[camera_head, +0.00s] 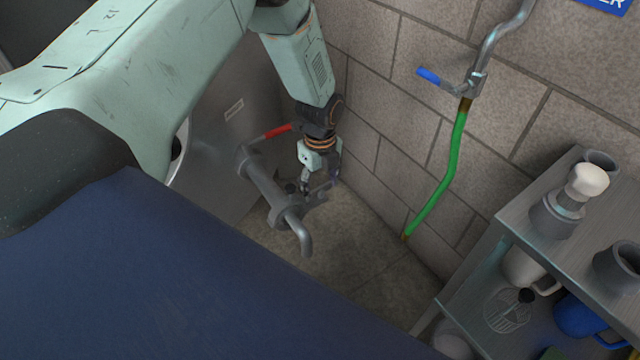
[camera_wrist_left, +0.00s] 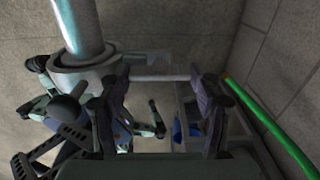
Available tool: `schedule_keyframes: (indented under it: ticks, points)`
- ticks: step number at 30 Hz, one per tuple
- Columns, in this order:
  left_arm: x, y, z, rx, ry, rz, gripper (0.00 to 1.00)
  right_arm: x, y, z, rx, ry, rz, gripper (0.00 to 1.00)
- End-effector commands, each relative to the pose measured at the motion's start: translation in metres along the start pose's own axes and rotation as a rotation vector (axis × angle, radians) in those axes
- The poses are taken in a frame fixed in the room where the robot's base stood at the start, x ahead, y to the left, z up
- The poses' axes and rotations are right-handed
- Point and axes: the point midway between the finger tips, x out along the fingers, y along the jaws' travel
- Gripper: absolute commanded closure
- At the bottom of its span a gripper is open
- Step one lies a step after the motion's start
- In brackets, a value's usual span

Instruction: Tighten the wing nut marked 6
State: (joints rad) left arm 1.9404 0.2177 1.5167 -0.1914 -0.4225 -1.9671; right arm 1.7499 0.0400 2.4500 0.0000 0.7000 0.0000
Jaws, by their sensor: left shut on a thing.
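In the head view, a steel pipe valve (camera_head: 265,183) with a red lever (camera_head: 278,131) juts out from a grey tank. A grey wing nut (camera_head: 316,198) sits at its outer coupling, beside the downturned spout (camera_head: 306,240). My left gripper (camera_head: 320,188) is at this nut and shut on it, hiding part of it. In the left wrist view, the nut's grey bar (camera_wrist_left: 165,75) spans between the two dark fingers of my left gripper (camera_wrist_left: 162,105). No mark 6 is readable. My right gripper is not in view.
A green hose (camera_head: 443,176) hangs from a blue-handled tap (camera_head: 428,75) on the block wall. A metal shelf rack (camera_head: 480,262) with grey pots and a blue jug (camera_head: 580,316) stands at the right. The tank (camera_head: 222,150) is close on the left.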

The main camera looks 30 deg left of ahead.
Motion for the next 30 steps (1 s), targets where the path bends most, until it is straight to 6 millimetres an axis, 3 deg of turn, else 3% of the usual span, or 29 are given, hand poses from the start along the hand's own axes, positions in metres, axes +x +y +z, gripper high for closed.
schedule_keyframes:
  ticks: [18, 19, 27, 30]
  points:
    - [-0.0003, -0.0001, 0.0, 0.043, -0.001, 0.0, 0.68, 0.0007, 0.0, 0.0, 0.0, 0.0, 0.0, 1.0]
    - [-0.0003, -0.0001, 0.0, 0.043, -0.001, 0.0, 0.35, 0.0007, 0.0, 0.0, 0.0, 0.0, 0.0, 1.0]
    - [-0.0002, 0.0, 0.0, 0.041, 0.0, 0.0, 0.13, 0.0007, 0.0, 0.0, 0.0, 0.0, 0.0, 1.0]
    - [-0.0001, 0.0001, -0.0001, 0.041, 0.0, 0.001, 0.13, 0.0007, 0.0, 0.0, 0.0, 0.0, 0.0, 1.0]
